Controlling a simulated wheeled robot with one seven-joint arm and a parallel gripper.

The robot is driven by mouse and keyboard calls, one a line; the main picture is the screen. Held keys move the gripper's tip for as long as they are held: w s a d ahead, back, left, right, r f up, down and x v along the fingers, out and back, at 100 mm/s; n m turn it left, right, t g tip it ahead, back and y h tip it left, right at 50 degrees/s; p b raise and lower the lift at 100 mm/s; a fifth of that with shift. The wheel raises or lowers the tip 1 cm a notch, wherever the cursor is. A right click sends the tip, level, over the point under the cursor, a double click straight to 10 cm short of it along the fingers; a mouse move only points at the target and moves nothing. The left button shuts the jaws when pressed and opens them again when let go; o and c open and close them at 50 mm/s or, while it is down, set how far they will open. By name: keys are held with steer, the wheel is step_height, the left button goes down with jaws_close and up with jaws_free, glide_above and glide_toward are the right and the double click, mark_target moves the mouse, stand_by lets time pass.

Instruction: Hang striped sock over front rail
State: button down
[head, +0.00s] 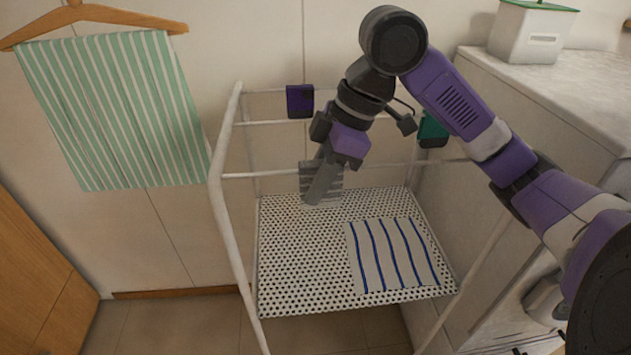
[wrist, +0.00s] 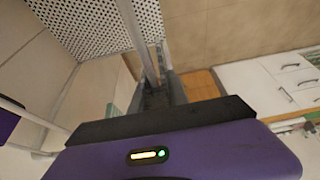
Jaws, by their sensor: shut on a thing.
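A grey, darker-striped piece, which looks like the striped sock (head: 335,178), shows at the front rail (head: 265,175) of the white cart frame. My gripper (head: 318,188) points down there, its fingers shut on the sock and covering its middle. I cannot tell whether the sock lies over the rail or only hangs beside it. In the wrist view my fingers (wrist: 160,93) are close together beside a pale rail (wrist: 137,35), and the sock is hard to make out.
A perforated shelf (head: 300,250) below holds a blue-striped cloth (head: 385,255). A purple item (head: 300,101) and a green item (head: 432,130) hang on the rails. A green striped towel (head: 115,110) hangs left. A counter (head: 560,85) stands right.

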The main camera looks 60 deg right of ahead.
steer(key=c, duration=1.2)
jaws_free()
